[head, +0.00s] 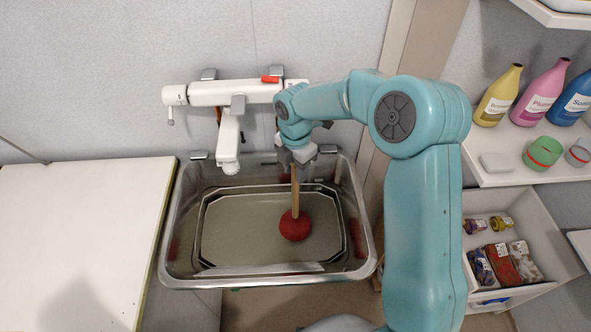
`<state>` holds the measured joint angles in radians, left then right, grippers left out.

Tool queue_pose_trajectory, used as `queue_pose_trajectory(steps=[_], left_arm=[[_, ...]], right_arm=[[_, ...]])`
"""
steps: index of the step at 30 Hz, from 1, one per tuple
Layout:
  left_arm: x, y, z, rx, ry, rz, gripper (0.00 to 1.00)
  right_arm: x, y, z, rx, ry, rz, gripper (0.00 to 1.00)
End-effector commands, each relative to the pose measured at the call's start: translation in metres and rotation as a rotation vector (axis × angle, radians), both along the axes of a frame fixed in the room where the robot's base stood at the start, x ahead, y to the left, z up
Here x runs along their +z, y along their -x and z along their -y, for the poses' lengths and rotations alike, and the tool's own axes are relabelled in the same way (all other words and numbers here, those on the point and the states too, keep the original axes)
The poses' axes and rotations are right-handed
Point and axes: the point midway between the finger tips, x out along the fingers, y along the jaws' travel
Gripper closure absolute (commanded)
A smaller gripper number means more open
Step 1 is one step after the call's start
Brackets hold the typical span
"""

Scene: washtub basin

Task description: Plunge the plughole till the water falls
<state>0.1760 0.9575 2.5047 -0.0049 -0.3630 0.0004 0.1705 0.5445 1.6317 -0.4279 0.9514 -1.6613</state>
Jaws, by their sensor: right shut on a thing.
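A steel basin (267,281) sits below a white wall tap (229,135). A plunger with a wooden handle and a red cup (295,226) stands nearly upright in the basin, right of its middle. My right gripper (296,163) is shut on the upper handle, over the back right of the basin. The red cup hides whatever lies under it, and I see no plughole. The water level is hard to tell; the basin floor looks greyish and flat. My left gripper is not in view.
A white counter (80,240) adjoins the basin on the left. On the right, a shelf (520,176) holds yellow, pink and blue bottles and a green cup (542,152). Below it, an open drawer (545,252) holds several packets. The tap spout overhangs the basin's back edge.

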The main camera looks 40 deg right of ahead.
Motion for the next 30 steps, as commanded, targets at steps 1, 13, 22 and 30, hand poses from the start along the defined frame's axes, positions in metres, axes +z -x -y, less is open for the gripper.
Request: queue_pose_trajectory(steps=[1,13,22,30], left_arm=[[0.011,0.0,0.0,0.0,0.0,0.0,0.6],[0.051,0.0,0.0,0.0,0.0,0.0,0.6],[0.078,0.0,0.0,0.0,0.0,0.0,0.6],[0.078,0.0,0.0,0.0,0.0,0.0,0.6]], right_arm=[[0.013,-0.001,0.0,0.0,0.001,0.002,1.0],[0.064,-0.001,0.0,0.0,0.0,0.003,1.0],[0.102,-0.001,0.0,0.001,0.001,0.004,1.0],[0.132,-0.001,0.0,-0.001,0.0,0.005,1.0]])
